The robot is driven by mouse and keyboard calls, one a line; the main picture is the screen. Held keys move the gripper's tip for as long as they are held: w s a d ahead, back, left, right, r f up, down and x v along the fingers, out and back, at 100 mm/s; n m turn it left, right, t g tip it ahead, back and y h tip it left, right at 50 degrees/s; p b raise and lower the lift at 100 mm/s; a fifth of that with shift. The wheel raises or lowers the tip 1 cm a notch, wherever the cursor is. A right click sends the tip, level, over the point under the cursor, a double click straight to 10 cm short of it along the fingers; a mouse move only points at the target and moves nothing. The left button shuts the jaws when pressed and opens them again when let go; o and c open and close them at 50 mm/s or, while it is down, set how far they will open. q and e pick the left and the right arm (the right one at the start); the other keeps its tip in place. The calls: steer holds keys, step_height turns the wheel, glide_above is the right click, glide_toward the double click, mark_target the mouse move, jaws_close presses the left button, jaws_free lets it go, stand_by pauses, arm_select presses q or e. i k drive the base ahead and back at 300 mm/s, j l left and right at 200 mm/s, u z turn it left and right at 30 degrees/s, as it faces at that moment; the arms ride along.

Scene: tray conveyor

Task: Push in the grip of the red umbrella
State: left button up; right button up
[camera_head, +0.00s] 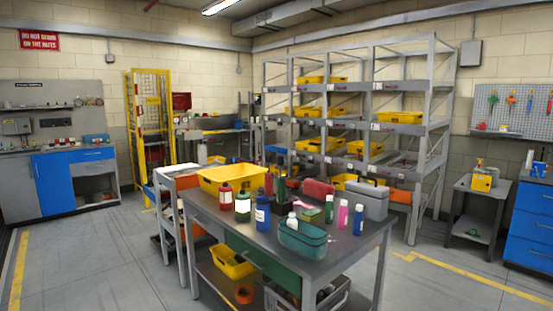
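I cannot make out a red umbrella or its grip in the head view. The grey table (215,214) in front of me holds several small items. Neither of my grippers is in view.
A teal case (302,240) is at the table's front, a grey case (363,200) at its right, and a yellow bin (232,176) at its back left. Several bottles stand between. A metal shelf rack (440,110) stands behind. Floor is open left and right.

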mark_target(268, 157)
steer(key=i+j+z, duration=0.1)
steer(key=z, duration=0.55)
steer(key=i+j+z, duration=0.1)
steer(key=z, duration=0.25)
steer(key=i+j+z, duration=0.1)
steer(key=j+z, duration=0.15)
steer(key=j, duration=0.2)
steer(key=j+z, duration=0.55)
steer(key=j, duration=0.75)
steer(key=j+z, duration=0.2)
steer(key=j, duration=1.55)
